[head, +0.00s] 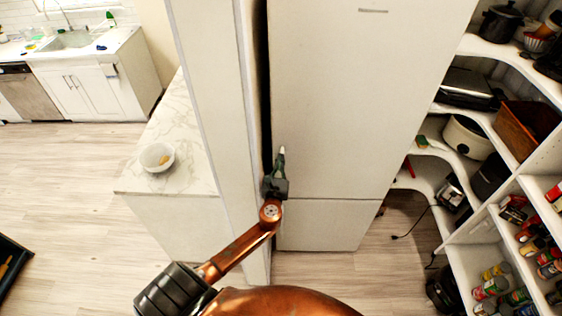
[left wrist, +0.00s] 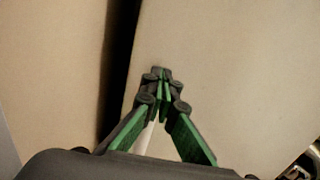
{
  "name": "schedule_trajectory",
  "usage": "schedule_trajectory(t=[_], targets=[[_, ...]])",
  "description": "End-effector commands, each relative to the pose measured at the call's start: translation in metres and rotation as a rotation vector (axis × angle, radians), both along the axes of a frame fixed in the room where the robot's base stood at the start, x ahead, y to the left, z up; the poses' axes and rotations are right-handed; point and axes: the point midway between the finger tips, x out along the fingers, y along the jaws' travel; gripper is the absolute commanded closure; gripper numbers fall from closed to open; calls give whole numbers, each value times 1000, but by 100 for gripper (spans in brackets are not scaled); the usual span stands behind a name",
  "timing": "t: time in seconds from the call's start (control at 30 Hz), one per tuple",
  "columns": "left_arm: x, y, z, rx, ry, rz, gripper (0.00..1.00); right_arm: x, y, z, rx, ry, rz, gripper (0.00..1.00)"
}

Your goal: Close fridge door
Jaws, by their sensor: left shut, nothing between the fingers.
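The fridge door (head: 350,100) is a tall off-white panel in the middle of the head view, above a lower panel (head: 325,224). A narrow dark gap runs down its left edge, beside a pale upright panel (head: 215,100). I cannot tell from this how far the door is ajar. The door also fills the right side of the left wrist view (left wrist: 235,75). My left gripper (head: 281,152) is shut and empty, with its tips (left wrist: 160,74) in front of the door near that left edge. I cannot tell whether they touch it. My right gripper is out of view.
A marble-topped counter (head: 182,140) with a white bowl (head: 157,157) stands left of the fridge. Corner shelves (head: 458,222) with pots, appliances and cans are close on the right. A sink cabinet (head: 95,92) is far left. Wooden floor at left is mostly clear.

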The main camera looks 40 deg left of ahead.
Motion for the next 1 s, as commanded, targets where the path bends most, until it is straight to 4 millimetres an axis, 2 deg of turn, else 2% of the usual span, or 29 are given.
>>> schedule_trajectory(t=[0.03,0.27,0.53,0.7,1.0], targets=[[-1,5,11,8,-14,11,100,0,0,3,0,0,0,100],[-25,-25,7,4,-5,-8,100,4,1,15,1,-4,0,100],[-81,-52,1,1,-4,-13,100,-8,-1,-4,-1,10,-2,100],[-104,-62,1,2,-3,-14,100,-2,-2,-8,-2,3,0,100],[-115,-67,3,3,-4,-13,100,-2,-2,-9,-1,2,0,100]])
